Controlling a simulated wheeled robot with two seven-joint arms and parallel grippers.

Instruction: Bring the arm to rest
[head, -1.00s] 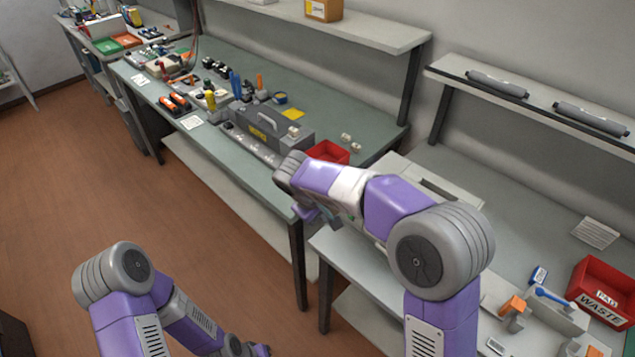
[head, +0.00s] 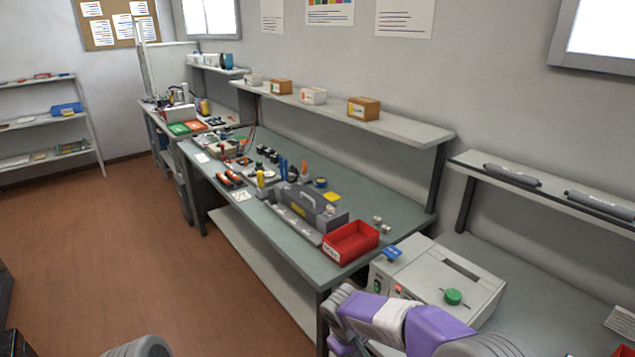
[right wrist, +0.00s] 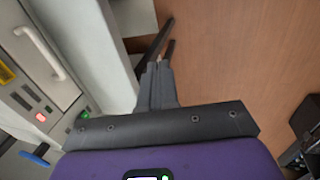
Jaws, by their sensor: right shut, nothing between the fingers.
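My right arm (head: 400,322) is bent at the lower right of the head view, in front of the grey-white machine. My right gripper (right wrist: 163,50) shows in the right wrist view, its dark fingers shut with nothing between them. It is over the brown floor, beside a pale panel edge. The head view does not show this gripper's fingers. Only a grey rounded joint of my left arm (head: 141,346) shows at the bottom edge; my left gripper is out of view.
A grey-white machine with a green knob (head: 453,296) stands right of a red bin (head: 350,242) on the green bench (head: 290,240). Dark cartridges (head: 512,174) lie on a wall shelf. A handled panel with lit buttons (right wrist: 45,75) is close left of my right gripper. The floor (head: 110,260) is open at left.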

